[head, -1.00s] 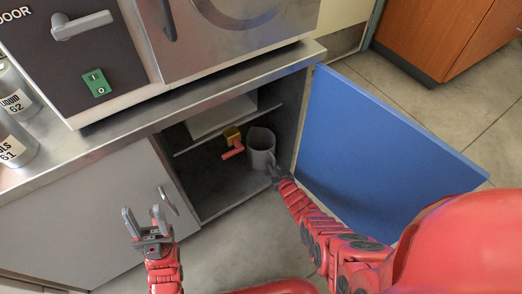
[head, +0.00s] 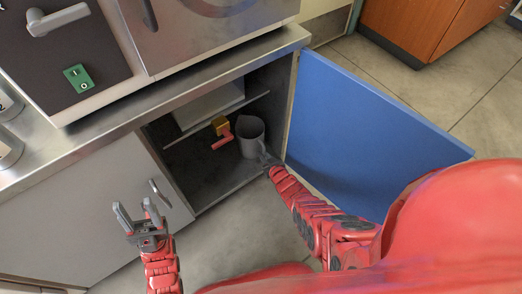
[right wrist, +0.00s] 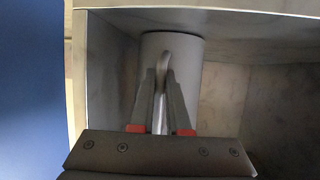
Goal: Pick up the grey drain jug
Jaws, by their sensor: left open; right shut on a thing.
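The grey drain jug (head: 250,137) stands upright inside the open cupboard, near its right side. It also shows in the right wrist view (right wrist: 188,52), with its handle towards me. My right gripper (head: 268,162) reaches into the cupboard and is shut on the jug's handle; in the right wrist view its fingers (right wrist: 161,95) lie on both sides of the handle. I cannot tell whether the jug's base touches the cupboard floor. My left gripper (head: 140,217) is open and empty, in front of the closed grey cupboard door.
The blue door (head: 360,125) stands open to the right of my right arm. The steel counter (head: 120,118) overhangs the cupboard. Floor in front is clear.

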